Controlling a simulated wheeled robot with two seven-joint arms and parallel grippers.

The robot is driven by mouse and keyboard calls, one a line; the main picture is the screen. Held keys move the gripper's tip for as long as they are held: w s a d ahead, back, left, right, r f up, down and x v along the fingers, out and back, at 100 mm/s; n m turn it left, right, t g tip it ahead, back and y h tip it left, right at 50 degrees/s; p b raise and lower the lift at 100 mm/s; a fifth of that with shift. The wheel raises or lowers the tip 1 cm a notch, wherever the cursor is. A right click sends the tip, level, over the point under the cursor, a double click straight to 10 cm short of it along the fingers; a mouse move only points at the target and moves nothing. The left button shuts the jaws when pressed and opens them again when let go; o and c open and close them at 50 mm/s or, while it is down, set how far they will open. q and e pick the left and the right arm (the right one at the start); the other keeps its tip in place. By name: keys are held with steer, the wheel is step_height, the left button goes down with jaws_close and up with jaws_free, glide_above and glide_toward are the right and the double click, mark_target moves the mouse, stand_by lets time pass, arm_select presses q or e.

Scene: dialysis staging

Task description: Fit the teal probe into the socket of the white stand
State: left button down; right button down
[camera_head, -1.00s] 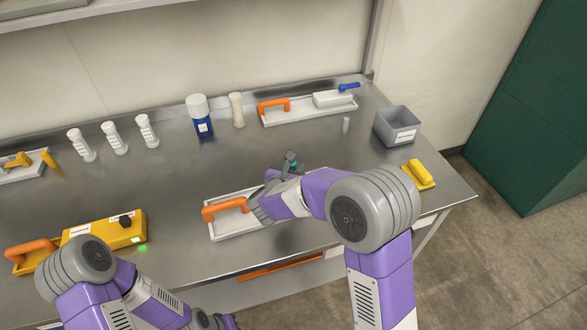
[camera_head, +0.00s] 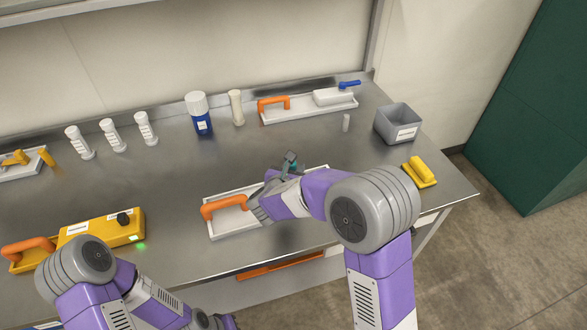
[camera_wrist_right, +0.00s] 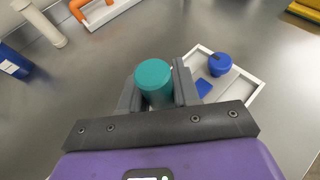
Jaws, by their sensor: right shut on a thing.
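The teal probe (camera_wrist_right: 154,80) stands between the fingers of my right gripper (camera_wrist_right: 158,90), which is shut on it; its round teal top shows in the right wrist view. In the head view my right gripper (camera_head: 290,162) is above the middle of the bench, by the near tray, with only a little teal showing. A pale upright post (camera_head: 236,107) stands at the back; I cannot tell whether it is the white stand, and I see no socket. It also shows in the right wrist view (camera_wrist_right: 40,22), apart from the probe. My left gripper cannot be made out at the bottom edge.
The near white tray (camera_head: 232,235) has an orange handle and lies partly under my right arm. A blue bottle (camera_head: 202,124), several white bottles (camera_head: 112,137), a far tray (camera_head: 310,112) and a grey bin (camera_head: 397,125) stand behind.

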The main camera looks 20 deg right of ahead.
steer(key=shift+f+b, duration=0.35)
steer(key=shift+f, duration=0.15)
steer(key=c, duration=0.7)
jaws_free()
steer(key=shift+c, duration=0.2)
steer(key=shift+s, duration=0.1)
steer(key=p+v, duration=0.2)
steer(key=v, duration=0.5)
steer(key=shift+s+a, duration=0.15)
